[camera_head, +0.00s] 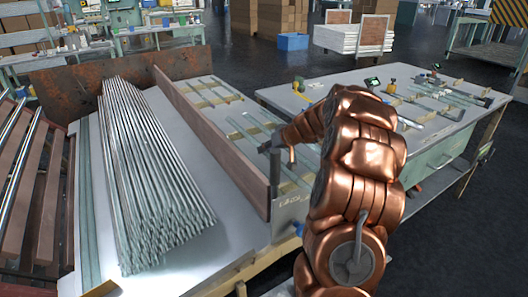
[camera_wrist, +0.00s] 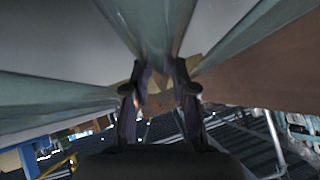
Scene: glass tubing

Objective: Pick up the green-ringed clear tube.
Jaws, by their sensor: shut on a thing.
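My gripper (camera_head: 272,152) is low over the strip of table right of the long wooden board in the head view, among clear tubes (camera_head: 244,130) laid across wooden strips. In the wrist view my gripper (camera_wrist: 160,82) has its two dark fingers closed on either side of a clear tube (camera_wrist: 152,28), which runs up out of the top of the picture. I cannot make out a green ring on it; the fingers cover part of it. Two other clear tubes, one at left (camera_wrist: 45,103) and one at right (camera_wrist: 245,32), lie apart from the fingers.
A large bundle of tubes (camera_head: 150,170) lies left of the upright wooden board (camera_head: 212,138). A rusty plate (camera_head: 130,80) stands behind it. A second table (camera_head: 330,82) at right holds more tubes and small tools.

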